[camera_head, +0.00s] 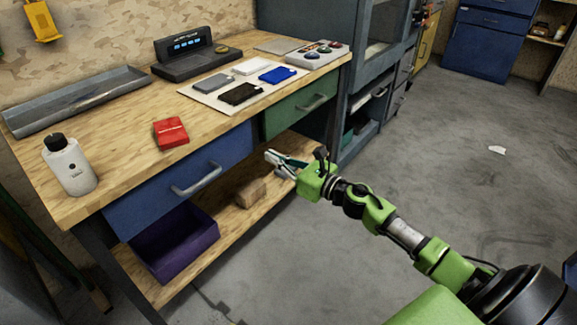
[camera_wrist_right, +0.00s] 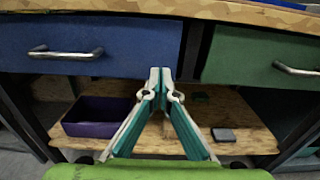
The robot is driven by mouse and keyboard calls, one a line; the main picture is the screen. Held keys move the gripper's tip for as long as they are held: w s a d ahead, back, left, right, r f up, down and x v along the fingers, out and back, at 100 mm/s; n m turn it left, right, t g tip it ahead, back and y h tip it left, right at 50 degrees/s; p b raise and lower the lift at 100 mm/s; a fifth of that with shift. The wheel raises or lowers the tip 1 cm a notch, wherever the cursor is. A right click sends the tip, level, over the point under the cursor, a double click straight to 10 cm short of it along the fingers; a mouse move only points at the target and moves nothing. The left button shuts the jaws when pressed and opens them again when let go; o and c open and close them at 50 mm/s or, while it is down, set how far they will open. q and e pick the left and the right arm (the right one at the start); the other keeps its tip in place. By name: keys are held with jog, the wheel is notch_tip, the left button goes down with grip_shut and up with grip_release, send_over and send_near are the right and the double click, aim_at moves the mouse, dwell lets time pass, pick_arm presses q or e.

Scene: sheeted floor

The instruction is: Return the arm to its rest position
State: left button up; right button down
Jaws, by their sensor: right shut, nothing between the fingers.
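My right arm, green and black, reaches in from the lower right in the head view. Its right gripper (camera_head: 276,160) is in front of the bench, just below the tabletop edge near the blue and green drawers. In the right wrist view the gripper (camera_wrist_right: 160,75) has its fingertips together, with nothing between them. It points at the gap between the blue drawer (camera_wrist_right: 85,50) and the green drawer (camera_wrist_right: 265,60). Both drawers look shut. My left gripper is not in view.
The wooden workbench (camera_head: 110,180) holds a white bottle (camera_head: 70,165), a red box (camera_head: 171,132), a metal tray (camera_head: 75,100), a dark device (camera_head: 190,62) and a white mat with several flat items. A purple bin (camera_head: 175,245) and brown block (camera_head: 250,193) are on the lower shelf.

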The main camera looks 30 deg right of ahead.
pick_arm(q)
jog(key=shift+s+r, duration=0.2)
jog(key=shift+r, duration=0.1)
pick_arm(e)
jog(key=shift+v, duration=2.35)
